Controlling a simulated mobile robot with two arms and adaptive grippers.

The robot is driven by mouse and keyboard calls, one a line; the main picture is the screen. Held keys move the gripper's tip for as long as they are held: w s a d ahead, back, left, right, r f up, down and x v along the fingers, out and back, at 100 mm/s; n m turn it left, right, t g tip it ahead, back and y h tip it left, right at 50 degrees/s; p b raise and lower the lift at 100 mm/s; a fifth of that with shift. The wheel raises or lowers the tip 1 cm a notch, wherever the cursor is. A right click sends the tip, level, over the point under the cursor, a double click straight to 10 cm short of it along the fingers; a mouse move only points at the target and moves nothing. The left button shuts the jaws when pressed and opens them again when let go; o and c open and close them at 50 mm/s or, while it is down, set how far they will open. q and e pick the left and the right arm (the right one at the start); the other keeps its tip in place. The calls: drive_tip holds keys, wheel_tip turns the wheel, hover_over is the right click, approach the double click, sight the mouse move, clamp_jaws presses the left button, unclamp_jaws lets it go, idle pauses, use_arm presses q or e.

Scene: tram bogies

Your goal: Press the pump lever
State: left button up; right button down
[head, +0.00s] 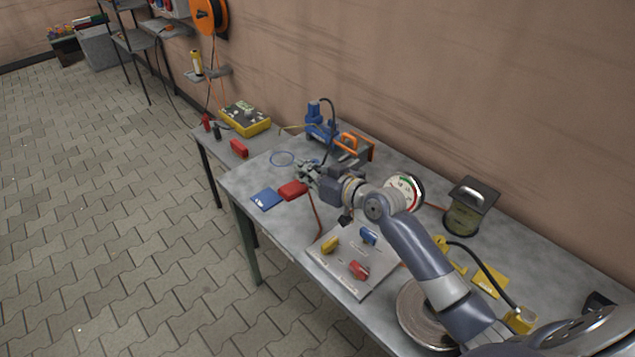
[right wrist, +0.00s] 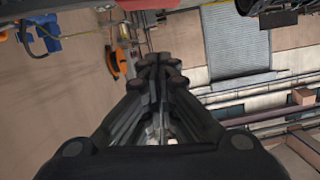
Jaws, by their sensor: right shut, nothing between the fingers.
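A blue pump-like unit (head: 320,122) stands at the back of the grey table, near the wall. A dark thin bar or hose rises from its top; I cannot tell for sure which part is the lever. My right gripper (head: 305,172) is shut and empty, in front of the blue unit in the head view and apart from it as far as I can tell. In the right wrist view the shut fingers (right wrist: 158,75) point up the picture, with a blue part (right wrist: 45,38) at upper left. My left gripper is not in view.
An orange-handled item (head: 349,143) is beside the blue unit. A red block (head: 293,190) and a blue card (head: 266,199) lie near my gripper. A round gauge (head: 408,190), a valve plate (head: 340,277) and a lantern-like jar (head: 465,215) stand nearer my arm.

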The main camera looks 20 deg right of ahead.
sight(298, 191)
drive_tip(key=shift+b+x, duration=0.35)
drive_tip(key=shift+x, duration=0.75)
wheel_tip(298, 191, down, 3)
drive_tip(key=shift+s+a+r+b, duration=0.1)
drive_tip(key=shift+a+r+b, duration=0.05)
drive_tip(key=shift+b, duration=0.75)
drive_tip(key=shift+s+f+b, duration=0.1)
drive_tip(key=shift+f+b, duration=0.35)
drive_tip(key=shift+f, duration=0.1)
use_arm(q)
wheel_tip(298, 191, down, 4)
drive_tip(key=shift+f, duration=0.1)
